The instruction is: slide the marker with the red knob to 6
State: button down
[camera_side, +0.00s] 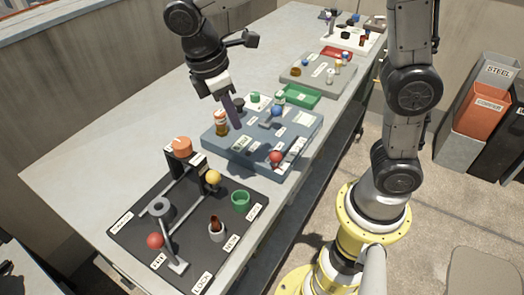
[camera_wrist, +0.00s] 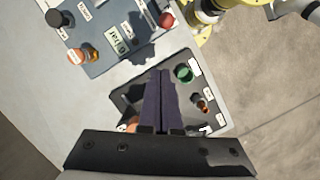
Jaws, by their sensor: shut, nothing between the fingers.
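The red knob (camera_side: 275,157) sits at the near right corner of the blue-grey board, beside a pale scale strip (camera_side: 293,152). The scale's numbers are too small to read. The red knob also shows at the top of the wrist view (camera_wrist: 166,20). My gripper (camera_side: 236,125) hangs over the left part of the blue-grey board (camera_side: 222,146) in the side view, apart from the red knob. Its dark fingers are together and empty in the wrist view (camera_wrist: 160,73). The knob's marker and pointer are too small to tell apart.
An orange-capped bottle (camera_side: 221,122), a black knob (camera_side: 239,104) and a blue knob (camera_side: 275,111) stand on the blue-grey board. A black board (camera_side: 125,236) in front carries a red ball lever (camera_side: 155,241), a yellow ball (camera_side: 213,178) and a green cup (camera_side: 240,200). The bench's left side is clear.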

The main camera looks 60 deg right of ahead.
aim_at(275, 160)
jog(key=s+d+x, duration=0.1)
jog(key=s+x, duration=0.1)
jog(key=x, duration=1.1)
jog(key=shift+s+d+r, duration=0.2)
jog(key=shift+d+r, duration=0.05)
jog(key=shift+r, duration=0.05)
jog(key=shift+g, duration=0.3)
jog(key=shift+d, duration=2.3)
jog(key=shift+a, duration=0.1)
